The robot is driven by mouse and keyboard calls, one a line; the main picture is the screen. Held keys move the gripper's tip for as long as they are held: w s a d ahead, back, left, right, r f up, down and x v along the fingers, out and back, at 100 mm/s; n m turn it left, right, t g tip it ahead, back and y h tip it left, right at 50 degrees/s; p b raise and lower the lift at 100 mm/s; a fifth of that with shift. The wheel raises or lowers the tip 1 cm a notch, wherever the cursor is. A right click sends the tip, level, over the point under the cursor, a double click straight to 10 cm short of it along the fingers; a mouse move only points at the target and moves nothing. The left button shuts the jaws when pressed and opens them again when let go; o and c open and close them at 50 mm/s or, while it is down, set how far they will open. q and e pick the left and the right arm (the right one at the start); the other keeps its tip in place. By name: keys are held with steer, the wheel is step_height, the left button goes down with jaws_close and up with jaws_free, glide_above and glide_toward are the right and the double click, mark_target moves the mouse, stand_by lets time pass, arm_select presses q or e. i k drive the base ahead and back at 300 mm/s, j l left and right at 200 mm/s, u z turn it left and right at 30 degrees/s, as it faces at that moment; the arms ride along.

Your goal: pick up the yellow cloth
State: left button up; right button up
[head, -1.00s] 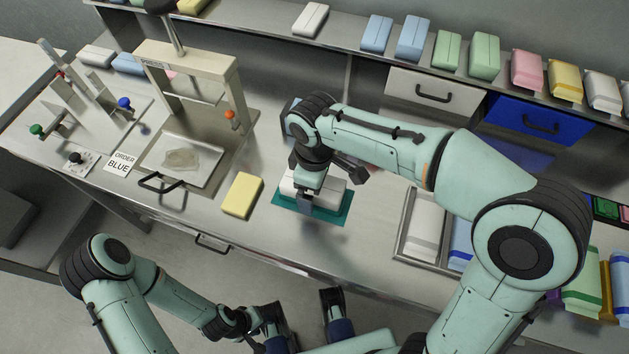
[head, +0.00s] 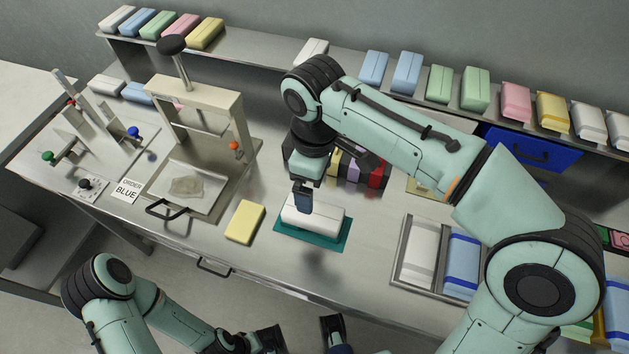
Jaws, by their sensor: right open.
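A yellow folded cloth (head: 245,222) lies flat on the steel counter, left of a teal mat (head: 284,233) that bears a white folded cloth (head: 322,215). My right gripper (head: 308,194) is open and points down over the left part of the white cloth, to the right of the yellow one. One of its fingers shows in front of the white cloth; the other is mostly hidden, and I cannot tell whether it touches. My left gripper (head: 302,334) is low at the bottom edge, in front of the counter, with its fingers wide apart and empty, partly cut off.
A divided tray (head: 395,262) with white and blue packs is at right. A shelf of coloured packs runs along the back. Counter around the yellow cloth is clear.

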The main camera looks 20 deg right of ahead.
mark_target(246, 220)
steer(key=k, duration=1)
